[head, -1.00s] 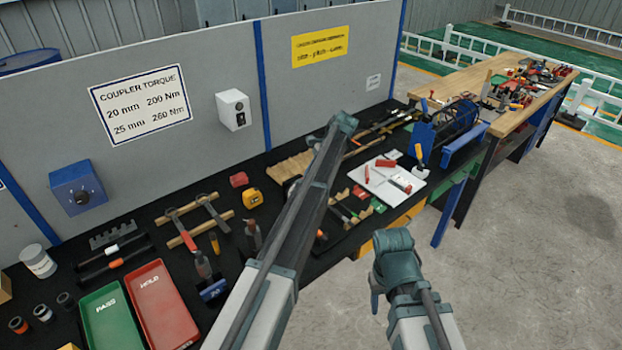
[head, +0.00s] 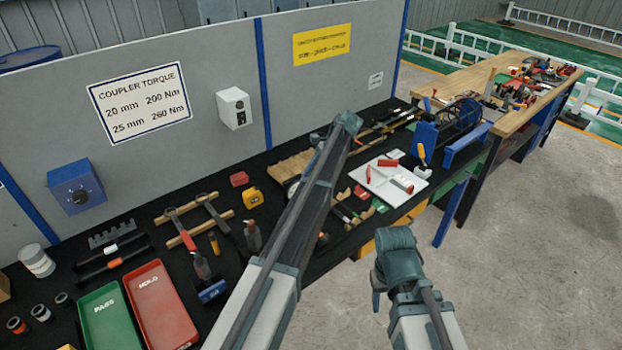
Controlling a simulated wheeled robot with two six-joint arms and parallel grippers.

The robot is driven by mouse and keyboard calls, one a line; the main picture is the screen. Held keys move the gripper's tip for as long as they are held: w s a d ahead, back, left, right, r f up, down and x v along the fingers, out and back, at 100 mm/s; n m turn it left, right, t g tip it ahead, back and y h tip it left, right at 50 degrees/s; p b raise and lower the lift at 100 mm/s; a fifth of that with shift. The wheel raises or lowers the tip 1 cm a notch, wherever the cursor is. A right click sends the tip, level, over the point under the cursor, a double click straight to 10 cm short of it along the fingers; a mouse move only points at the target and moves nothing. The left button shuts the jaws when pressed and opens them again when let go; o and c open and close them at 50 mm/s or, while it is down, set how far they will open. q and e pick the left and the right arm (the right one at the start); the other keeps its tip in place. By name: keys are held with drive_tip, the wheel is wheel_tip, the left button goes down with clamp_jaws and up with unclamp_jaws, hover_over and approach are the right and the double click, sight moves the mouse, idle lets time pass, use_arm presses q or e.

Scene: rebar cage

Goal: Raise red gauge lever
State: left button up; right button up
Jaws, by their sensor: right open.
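I cannot surely make out the red gauge lever. A red-handled tool (head: 181,229) lies across wooden rails on the black bench top, beside a similar grey-handled one (head: 214,213). A small red piece (head: 387,163) lies on a white board (head: 378,180) further right. My left arm crosses the middle of the view, over the bench; its gripper does not show. My right gripper (head: 377,298) is at the lower right, in front of the bench and over the floor, mostly hidden by its own arm. It is open and apart from the bench objects.
A green tray (head: 108,318) and a red tray (head: 160,306) stand at the front left. A blue stand (head: 424,141) is at the bench's right end. The floor at right is clear.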

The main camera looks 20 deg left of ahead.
use_arm(q)
drive_tip(key=shift+r, duration=0.1)
drive_tip(key=p+v, duration=1.1)
drive_tip(key=v, duration=0.2)
drive_tip(key=shift+d+r, duration=0.15)
drive_tip(key=shift+r, duration=0.15)
drive_tip(key=shift+f, duration=0.1)
drive_tip(key=s+d+f+n+t+h+b, duration=0.1)
drive_tip(key=s+d+f+b, duration=0.2)
drive_tip(key=s, duration=1)
drive_tip(key=s+d+f+n+t+h+b, duration=0.1)
drive_tip(key=s+d+f+n+h+b, duration=0.1)
drive_tip(key=s+f+b, duration=0.5)
drive_tip(key=s+d+f+n+t+h+b, duration=0.1)
drive_tip(key=s+d+f+b, duration=0.4)
drive_tip(key=s, duration=1.5)
wheel_tip(320, 180, down, 4)
drive_tip(key=shift+f+n+t, duration=0.1)
drive_tip(key=shift+n+t, duration=0.4)
